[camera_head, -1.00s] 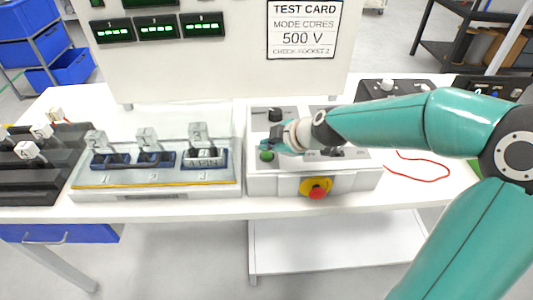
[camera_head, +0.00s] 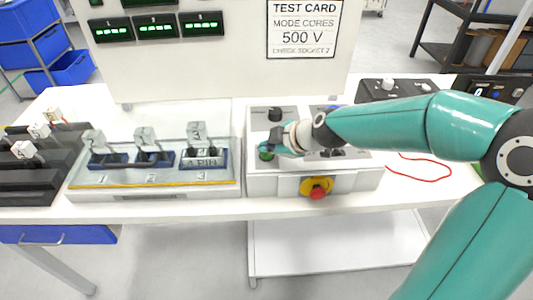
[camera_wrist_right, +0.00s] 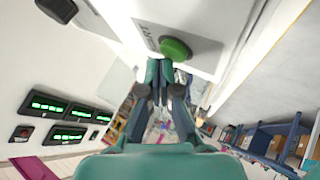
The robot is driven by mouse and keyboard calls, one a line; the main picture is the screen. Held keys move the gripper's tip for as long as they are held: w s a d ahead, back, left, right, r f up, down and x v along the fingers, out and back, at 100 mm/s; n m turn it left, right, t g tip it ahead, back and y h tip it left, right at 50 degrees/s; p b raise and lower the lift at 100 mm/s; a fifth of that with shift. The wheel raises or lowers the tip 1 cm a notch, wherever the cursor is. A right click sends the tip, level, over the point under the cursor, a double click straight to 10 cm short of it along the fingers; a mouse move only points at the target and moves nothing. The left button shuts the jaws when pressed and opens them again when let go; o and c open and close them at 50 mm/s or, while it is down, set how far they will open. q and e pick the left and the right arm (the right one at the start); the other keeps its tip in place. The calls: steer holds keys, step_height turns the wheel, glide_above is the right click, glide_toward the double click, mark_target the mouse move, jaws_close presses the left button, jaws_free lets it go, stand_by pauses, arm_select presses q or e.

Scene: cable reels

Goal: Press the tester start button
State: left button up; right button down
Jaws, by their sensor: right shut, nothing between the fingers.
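The green start button (camera_head: 266,154) is on the front left of the white tester box (camera_head: 262,185). In the right wrist view the green button (camera_wrist_right: 175,49) is round and sits on the white panel just beyond my fingertips. My right gripper (camera_head: 276,148) is shut and empty, its tips at or very near the button; I cannot tell whether they touch. In the right wrist view the shut fingers (camera_wrist_right: 160,72) point at the button's lower edge. My left gripper is out of view.
A red and yellow emergency stop (camera_head: 317,188) is on the box front. A black knob (camera_head: 275,114) stands behind the button. A socket tray (camera_head: 150,190) with several plugs is on the left. A red cable (camera_head: 428,178) lies on the right.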

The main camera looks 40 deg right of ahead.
mark_target(268, 155)
steer(key=shift+f+b, duration=0.4)
steer(key=shift+b, duration=0.05)
stand_by(0.3)
steer(key=shift+r, duration=0.1)
steer(key=shift+r+p, duration=0.65)
steer(key=shift+r, duration=0.15)
steer(key=shift+r+p, duration=1.95)
steer(key=shift+r, duration=0.6)
steer(key=shift+f, duration=0.1)
